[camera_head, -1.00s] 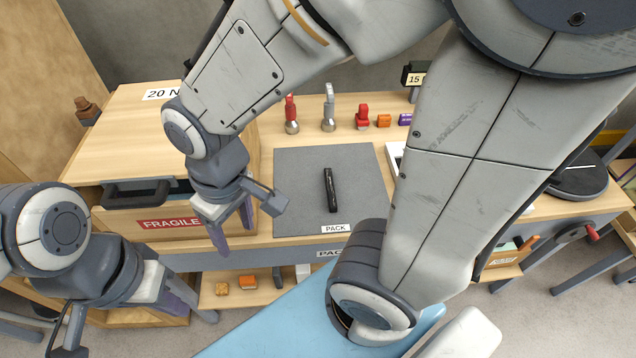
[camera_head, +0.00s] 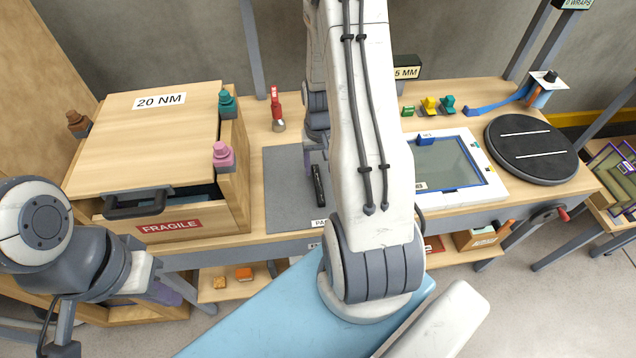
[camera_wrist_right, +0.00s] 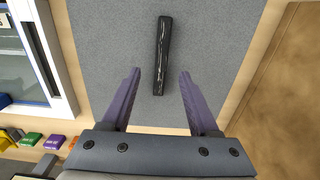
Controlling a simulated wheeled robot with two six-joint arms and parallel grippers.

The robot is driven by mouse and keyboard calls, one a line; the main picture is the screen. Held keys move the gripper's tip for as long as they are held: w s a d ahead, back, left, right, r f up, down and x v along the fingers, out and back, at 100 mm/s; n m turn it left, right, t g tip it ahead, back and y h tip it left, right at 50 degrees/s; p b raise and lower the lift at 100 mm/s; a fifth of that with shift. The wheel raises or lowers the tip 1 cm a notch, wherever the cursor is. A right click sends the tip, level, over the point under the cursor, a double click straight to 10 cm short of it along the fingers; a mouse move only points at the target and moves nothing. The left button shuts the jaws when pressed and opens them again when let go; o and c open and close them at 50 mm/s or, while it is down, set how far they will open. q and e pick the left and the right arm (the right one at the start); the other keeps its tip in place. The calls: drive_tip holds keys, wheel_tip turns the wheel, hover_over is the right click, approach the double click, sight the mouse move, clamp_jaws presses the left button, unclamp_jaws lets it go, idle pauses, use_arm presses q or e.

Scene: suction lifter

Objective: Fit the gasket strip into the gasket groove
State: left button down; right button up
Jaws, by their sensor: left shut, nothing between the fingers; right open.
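A short black bar (camera_head: 319,186) with pale marks lies on the grey mat; I cannot tell for sure that it is the gasket strip. It also shows in the right wrist view (camera_wrist_right: 161,55). My right gripper (camera_wrist_right: 159,75) is open and empty above the mat, the bar's near end showing between its fingers. In the head view my right gripper (camera_head: 308,160) is partly hidden by my arm. My left gripper (camera_head: 185,297) is shut and empty, low at the left in front of the bench. I cannot make out the gasket groove.
A white board (camera_head: 478,195) with a blue-edged panel lies right of the mat. A black turntable (camera_head: 530,150) and a blue strip (camera_head: 497,106) are further right. A wooden box with a FRAGILE drawer (camera_head: 170,228) stands left. The grey mat (camera_head: 283,190) is mostly bare.

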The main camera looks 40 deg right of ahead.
sight(318, 183)
drive_tip(key=shift+f, duration=0.75)
drive_tip(key=shift+f+p, duration=0.4)
drive_tip(key=shift+f, duration=0.15)
drive_tip(key=f+p, duration=0.1)
drive_tip(key=f, duration=0.2)
drive_tip(key=shift+w+f, duration=0.1)
drive_tip(key=shift+w, duration=0.1)
drive_tip(key=shift+f, duration=0.45)
clamp_jaws()
